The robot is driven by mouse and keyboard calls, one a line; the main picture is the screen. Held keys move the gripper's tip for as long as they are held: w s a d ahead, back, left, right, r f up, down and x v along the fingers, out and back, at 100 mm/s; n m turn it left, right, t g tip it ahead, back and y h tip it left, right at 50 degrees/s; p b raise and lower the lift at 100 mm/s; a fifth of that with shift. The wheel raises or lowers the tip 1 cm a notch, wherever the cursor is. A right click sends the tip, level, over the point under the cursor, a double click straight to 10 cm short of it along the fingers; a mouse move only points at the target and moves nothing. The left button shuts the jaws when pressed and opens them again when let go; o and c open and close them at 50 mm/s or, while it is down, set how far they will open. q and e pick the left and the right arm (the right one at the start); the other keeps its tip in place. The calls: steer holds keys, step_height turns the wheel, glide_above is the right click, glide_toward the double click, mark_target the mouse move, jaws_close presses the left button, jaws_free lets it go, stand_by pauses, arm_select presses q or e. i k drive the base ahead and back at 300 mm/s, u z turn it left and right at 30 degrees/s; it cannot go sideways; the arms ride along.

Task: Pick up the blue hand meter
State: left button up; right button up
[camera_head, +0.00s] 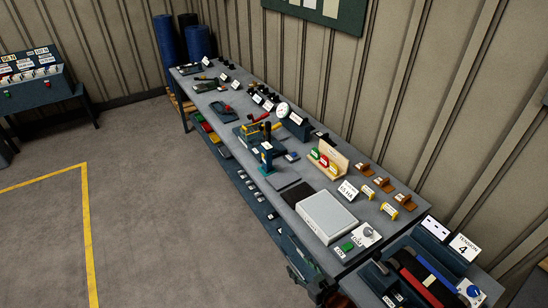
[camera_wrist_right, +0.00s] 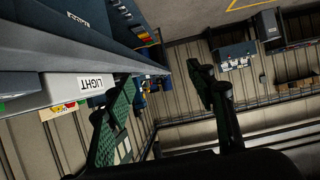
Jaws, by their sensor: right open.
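A small upright blue device with a dark top and a pale label, which looks like the blue hand meter (camera_head: 266,152), stands near the front edge of the long workbench (camera_head: 283,182) in the head view. It is small there, and its details are hard to make out. I cannot make it out in the right wrist view. My right gripper (camera_wrist_right: 160,78) shows in the right wrist view with its dark fingers spread apart and nothing between them. It is away from the blue device. My left gripper is in neither view.
Around the blue device are a yellow-and-dark fixture (camera_head: 248,129), a round white gauge (camera_head: 282,108) and a small blue-grey block (camera_head: 292,157). A large pale box (camera_head: 326,216) lies nearer on the bench. The floor (camera_head: 165,215) left of the bench is clear.

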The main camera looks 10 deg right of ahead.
mark_target(268, 150)
steer(key=i, duration=1.9)
steer(key=u, duration=0.1)
